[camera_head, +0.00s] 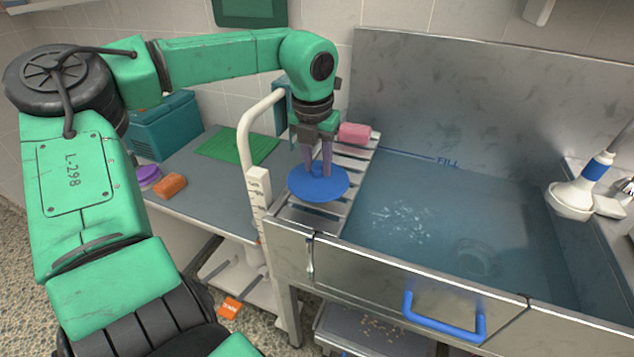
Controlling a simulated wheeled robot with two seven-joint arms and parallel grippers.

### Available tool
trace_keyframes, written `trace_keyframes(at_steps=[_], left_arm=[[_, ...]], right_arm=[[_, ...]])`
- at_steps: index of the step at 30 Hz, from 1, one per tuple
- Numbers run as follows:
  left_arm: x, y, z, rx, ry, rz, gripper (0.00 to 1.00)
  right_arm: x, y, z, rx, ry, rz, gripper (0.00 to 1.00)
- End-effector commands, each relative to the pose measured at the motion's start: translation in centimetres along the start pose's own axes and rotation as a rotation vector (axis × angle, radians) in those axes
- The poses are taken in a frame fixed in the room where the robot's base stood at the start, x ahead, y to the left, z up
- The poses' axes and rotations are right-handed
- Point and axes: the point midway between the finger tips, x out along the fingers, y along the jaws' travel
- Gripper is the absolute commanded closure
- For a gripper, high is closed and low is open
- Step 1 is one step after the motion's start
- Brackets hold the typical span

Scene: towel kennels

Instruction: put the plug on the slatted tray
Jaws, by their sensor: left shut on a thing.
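The plug (330,186) is a round blue disc. My left gripper (319,172) points down and is shut on its middle. The disc is over the slatted tray (300,213), a metal rack at the left end of the steel tub. The disc looks about level; I cannot tell whether it touches the slats or hangs just above them. It hides the slats under it. My right gripper is not in view.
A pink block (355,133) lies at the tray's far end. The tub (450,215) holds water right of the tray. A white upright pipe (245,135) stands left. A grey table (205,195) bears a green mat (237,146) and an orange block (170,186).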

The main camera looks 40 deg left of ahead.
Motion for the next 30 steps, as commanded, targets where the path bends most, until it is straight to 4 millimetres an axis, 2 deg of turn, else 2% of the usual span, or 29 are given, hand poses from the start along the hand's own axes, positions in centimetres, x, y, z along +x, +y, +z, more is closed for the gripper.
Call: trace_keyframes(at_steps=[10, 21, 22, 24, 30], left_arm=[[5.7, 0.0, -1.0, 0.0, 0.004, -0.001, 1.0], [6.6, 0.0, -1.0, 0.001, -0.002, 0.0, 1.0], [6.6, 0.0, -1.0, 0.001, -0.001, 0.0, 0.61], [6.5, 0.0, -1.0, 0.001, -0.001, 0.0, 0.35], [6.5, 0.0, -1.0, 0.001, -0.001, 0.0, 0.35]], right_arm=[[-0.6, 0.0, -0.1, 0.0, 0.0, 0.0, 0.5], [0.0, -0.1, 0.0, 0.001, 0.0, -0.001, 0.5], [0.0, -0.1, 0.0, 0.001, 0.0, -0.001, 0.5], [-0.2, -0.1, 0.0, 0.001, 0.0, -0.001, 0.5], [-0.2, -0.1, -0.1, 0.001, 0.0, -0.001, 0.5]])
